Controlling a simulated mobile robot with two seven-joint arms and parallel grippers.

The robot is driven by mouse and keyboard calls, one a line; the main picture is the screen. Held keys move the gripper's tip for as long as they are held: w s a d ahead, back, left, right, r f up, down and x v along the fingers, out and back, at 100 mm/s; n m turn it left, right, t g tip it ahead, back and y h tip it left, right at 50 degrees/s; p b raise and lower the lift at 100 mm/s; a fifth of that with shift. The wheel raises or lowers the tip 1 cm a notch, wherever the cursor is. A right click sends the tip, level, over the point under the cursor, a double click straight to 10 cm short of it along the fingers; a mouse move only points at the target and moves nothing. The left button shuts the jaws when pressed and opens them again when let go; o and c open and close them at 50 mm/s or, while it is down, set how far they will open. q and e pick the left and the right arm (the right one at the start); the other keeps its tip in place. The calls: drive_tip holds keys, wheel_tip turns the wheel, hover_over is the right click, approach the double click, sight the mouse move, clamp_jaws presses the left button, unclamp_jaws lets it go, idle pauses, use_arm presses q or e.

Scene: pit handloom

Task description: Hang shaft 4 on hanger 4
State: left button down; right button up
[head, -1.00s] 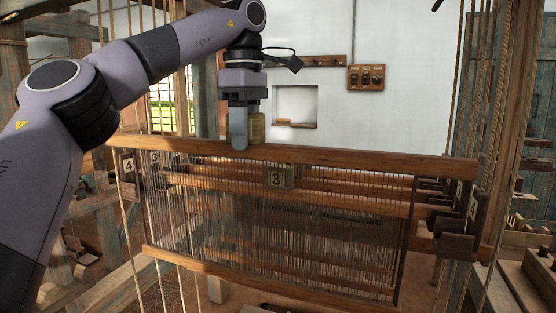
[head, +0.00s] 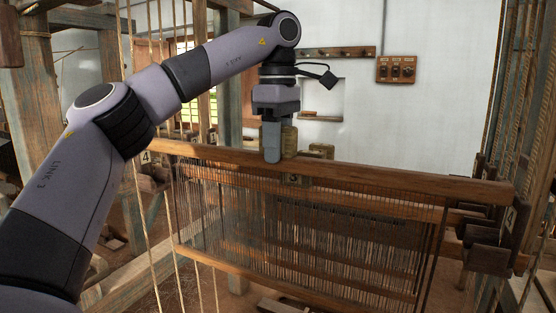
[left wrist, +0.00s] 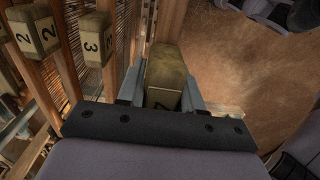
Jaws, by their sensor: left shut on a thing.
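My left gripper (head: 272,158) is shut on the wooden block atop the front shaft, taken as shaft 4 (head: 400,178). In the left wrist view the block (left wrist: 166,68) sits between its fingers, its number mostly hidden. The shaft's top bar runs across the head view, heddles hanging below. Its left end is near a support marked 4 (head: 146,158), taken as hanger 4. Its right end is near dark wooden brackets (head: 487,235); I cannot tell whether either end rests on anything. My right gripper is not in view.
Vertical cords hang at the left, near the shaft's end. Loom posts (head: 45,110) stand at the left.

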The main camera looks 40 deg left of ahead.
sight(278, 170)
use_arm(q)
drive_tip(key=shift+f, duration=1.45)
drive_tip(key=shift+f, duration=0.15)
drive_tip(key=shift+f+b, duration=0.8)
drive_tip(key=shift+f, duration=0.65)
drive_tip(key=shift+f+b, duration=1.2)
drive_tip(key=shift+b, duration=0.35)
drive_tip(key=c, duration=0.7)
unclamp_jaws()
drive_tip(key=shift+o, duration=0.2)
